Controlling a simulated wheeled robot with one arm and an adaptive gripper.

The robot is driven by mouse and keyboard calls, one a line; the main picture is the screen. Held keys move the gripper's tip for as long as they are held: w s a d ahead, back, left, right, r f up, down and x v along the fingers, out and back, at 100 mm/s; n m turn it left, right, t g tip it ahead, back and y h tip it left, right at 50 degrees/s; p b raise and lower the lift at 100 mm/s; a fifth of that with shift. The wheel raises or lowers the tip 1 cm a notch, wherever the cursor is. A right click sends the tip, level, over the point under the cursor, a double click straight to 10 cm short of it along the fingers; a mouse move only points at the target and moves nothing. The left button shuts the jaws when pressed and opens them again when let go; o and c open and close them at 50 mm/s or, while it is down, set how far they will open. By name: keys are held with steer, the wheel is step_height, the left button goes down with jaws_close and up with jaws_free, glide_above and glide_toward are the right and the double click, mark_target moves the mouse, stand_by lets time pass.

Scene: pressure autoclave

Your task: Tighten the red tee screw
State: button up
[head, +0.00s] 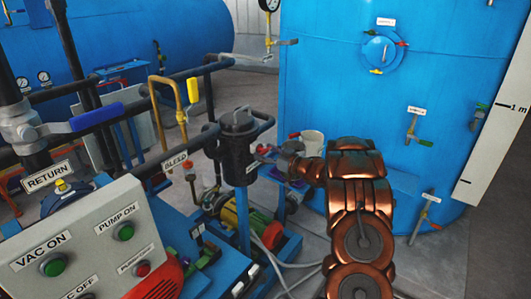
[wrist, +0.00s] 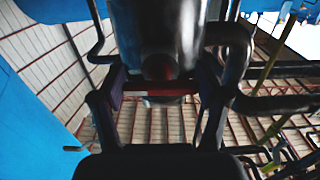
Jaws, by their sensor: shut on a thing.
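The red tee screw (wrist: 150,87) shows in the wrist view as a red crossbar with a dark round hub, in front of a dark cylindrical canister (wrist: 157,30). My gripper (wrist: 160,92) has one finger at each end of the crossbar and is shut on it. In the head view the canister (head: 238,148) stands upright on the pipework, and my gripper (head: 265,155) reaches its right side from the right. The screw is mostly hidden there by my gripper.
A large blue tank (head: 340,100) with small valves stands behind my arm. A control panel (head: 90,255) with green and red buttons fills the lower left. A pipe with a yellow handle (head: 193,91) and a red BLEED knob (head: 188,165) lie left of the canister.

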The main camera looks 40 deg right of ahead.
steer(key=o, duration=1.2)
steer(key=v, duration=1.2)
steer(key=shift+w+d, duration=0.1)
steer(key=shift+w, duration=0.05)
